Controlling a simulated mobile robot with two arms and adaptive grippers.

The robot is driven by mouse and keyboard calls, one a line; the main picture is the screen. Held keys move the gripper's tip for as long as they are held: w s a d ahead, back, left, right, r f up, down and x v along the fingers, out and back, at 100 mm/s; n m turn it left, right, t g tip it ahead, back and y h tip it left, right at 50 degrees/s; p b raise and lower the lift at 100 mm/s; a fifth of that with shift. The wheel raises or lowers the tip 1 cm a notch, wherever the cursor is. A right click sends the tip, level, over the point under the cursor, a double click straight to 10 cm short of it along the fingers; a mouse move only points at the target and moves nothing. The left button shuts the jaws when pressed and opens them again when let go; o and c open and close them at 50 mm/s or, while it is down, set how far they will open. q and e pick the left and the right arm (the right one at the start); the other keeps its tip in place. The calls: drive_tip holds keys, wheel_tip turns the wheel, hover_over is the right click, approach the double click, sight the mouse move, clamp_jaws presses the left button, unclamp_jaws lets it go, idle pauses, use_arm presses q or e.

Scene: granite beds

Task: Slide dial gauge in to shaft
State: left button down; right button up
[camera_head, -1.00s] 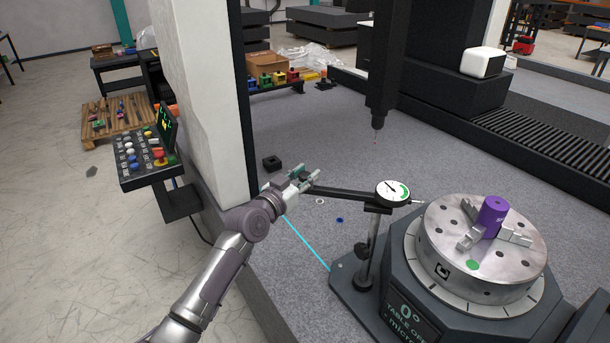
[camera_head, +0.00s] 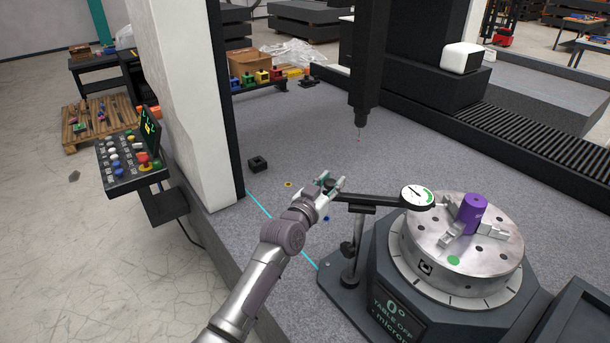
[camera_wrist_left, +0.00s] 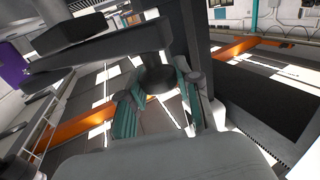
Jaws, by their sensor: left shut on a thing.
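The dial gauge (camera_head: 417,197), a round white and green face on a dark horizontal bar (camera_head: 370,199), sits on a post stand (camera_head: 353,250). Its thin probe points right at the purple shaft (camera_head: 472,213), which stands upright in the jaws of the round metal table (camera_head: 480,258). My left gripper (camera_head: 332,184) is shut on the bar's left end. In the left wrist view its teal fingers (camera_wrist_left: 158,98) flank a dark round knob (camera_wrist_left: 157,77). My right gripper is not in view.
A dark spindle with a thin probe (camera_head: 361,115) hangs over the granite bed. A white column (camera_head: 185,100) and a control panel (camera_head: 130,160) stand at left. A small black block (camera_head: 258,164) and small rings lie on the bed. The bed behind my gripper is mostly clear.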

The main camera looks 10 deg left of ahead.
sight(349, 197)
use_arm(q)
drive_tip(key=d, duration=0.5)
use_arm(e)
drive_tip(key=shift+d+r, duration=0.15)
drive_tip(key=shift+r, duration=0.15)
use_arm(q)
drive_tip(key=c, duration=1.2)
unclamp_jaws()
drive_tip(key=shift+c, duration=0.2)
drive_tip(key=o, duration=0.5)
drive_tip(key=shift+d, duration=0.2)
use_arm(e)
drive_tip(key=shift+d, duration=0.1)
use_arm(q)
drive_tip(key=shift+s+a+f, duration=0.1)
drive_tip(key=shift+s+a, duration=0.2)
drive_tip(key=shift+s, duration=0.1)
drive_tip(key=v, duration=1.1)
drive_tip(key=shift+d, duration=0.1)
